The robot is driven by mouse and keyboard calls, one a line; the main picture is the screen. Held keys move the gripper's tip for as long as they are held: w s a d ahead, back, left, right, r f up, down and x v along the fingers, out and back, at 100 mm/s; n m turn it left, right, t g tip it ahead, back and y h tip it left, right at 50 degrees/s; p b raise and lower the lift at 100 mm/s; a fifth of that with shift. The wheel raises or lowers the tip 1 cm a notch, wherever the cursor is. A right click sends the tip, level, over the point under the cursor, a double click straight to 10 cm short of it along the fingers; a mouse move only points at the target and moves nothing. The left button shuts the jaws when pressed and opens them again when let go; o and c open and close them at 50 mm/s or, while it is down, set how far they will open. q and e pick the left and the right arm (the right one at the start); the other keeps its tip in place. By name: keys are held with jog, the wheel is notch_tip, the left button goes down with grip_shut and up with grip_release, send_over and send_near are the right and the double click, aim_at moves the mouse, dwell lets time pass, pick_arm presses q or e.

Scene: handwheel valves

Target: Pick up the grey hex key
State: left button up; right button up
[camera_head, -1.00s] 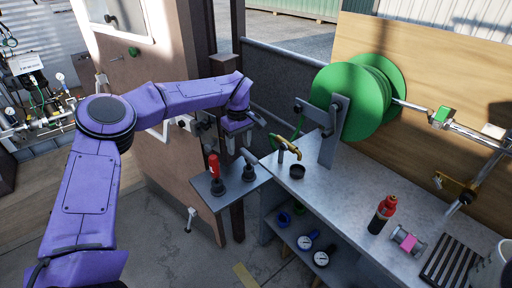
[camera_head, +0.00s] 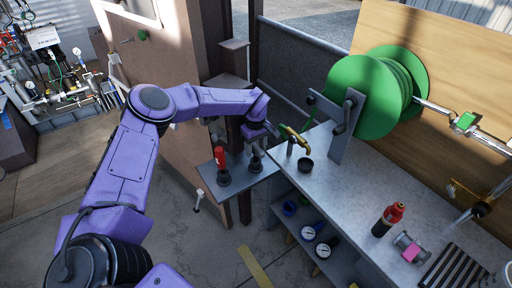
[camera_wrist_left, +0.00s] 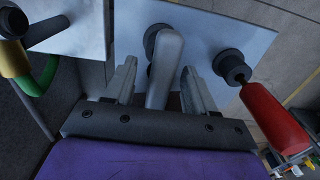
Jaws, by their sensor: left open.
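The grey hex key (camera_wrist_left: 167,62) stands in a black round holder on a small grey shelf (camera_head: 241,184). In the head view only a little of it shows below my gripper, above its holder (camera_head: 255,165). My left gripper (camera_head: 257,137) is open right above and around it. In the left wrist view the two fingers (camera_wrist_left: 158,72) stand on either side of the grey key, with a visible gap on the right side. The key's lower end is hidden in the wrist view. My right gripper is not in view.
A red-handled tool (camera_head: 220,157) stands in the neighbouring black holder, close to my left gripper. A brown post stands behind the shelf.

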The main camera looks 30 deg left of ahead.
pick_arm(q)
jog(key=shift+s, duration=0.1)
jog(key=shift+f, duration=0.1)
grip_shut()
jog(key=shift+r+b, duration=0.3)
jog(key=shift+r, duration=0.3)
notch_tip(320, 180, up, 27)
jog(key=b, duration=0.2)
